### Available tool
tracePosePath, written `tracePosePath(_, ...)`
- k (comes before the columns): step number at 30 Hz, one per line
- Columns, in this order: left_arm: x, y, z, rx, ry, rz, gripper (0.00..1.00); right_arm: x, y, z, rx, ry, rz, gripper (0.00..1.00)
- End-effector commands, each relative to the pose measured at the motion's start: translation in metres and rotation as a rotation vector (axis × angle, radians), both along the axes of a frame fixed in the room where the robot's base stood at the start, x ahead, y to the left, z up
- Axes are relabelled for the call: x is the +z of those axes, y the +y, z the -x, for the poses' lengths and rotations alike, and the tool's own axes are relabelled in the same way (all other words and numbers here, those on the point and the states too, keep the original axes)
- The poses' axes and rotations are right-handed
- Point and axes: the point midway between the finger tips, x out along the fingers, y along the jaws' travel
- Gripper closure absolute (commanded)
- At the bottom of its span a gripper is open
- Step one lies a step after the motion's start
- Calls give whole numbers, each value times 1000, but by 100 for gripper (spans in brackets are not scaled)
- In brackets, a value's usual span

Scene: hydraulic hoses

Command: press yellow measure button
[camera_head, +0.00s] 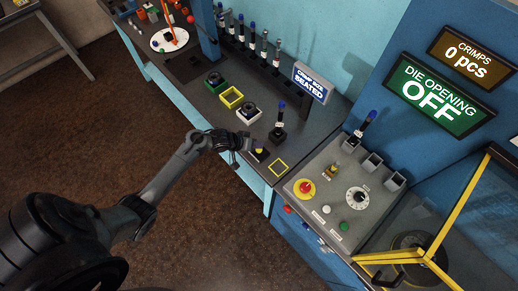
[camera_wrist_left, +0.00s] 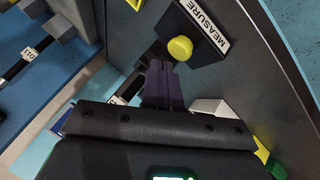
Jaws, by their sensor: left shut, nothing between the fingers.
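The yellow measure button (camera_wrist_left: 180,48) is a round yellow cap on a black box in the left wrist view. A white label reading MEASURE (camera_wrist_left: 207,25) is beside it. In the head view the button (camera_head: 259,150) is small, near the bench's front edge. My left gripper (camera_head: 247,146) is just left of the button and very close to it. In the left wrist view its dark fingers (camera_wrist_left: 163,70) are together and empty, with tips just below the yellow cap. I cannot tell whether they touch it. My right gripper is not in view.
A yellow square outline (camera_head: 279,168) lies right of the button. A hose fitting with a blue top (camera_head: 279,125) stands behind it. A control panel (camera_head: 320,191) with a red-and-yellow knob (camera_head: 304,189) is further right. A sign (camera_head: 311,82) reads CRIMP SIZE SEATED.

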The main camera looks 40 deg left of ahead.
Motion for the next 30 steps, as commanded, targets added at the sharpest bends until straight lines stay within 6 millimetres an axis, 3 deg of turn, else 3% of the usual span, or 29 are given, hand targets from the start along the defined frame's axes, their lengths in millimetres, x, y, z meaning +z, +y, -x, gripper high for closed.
tracePosePath(30, -9, 0, 0, 0, 0, 0, 100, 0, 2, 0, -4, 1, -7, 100)
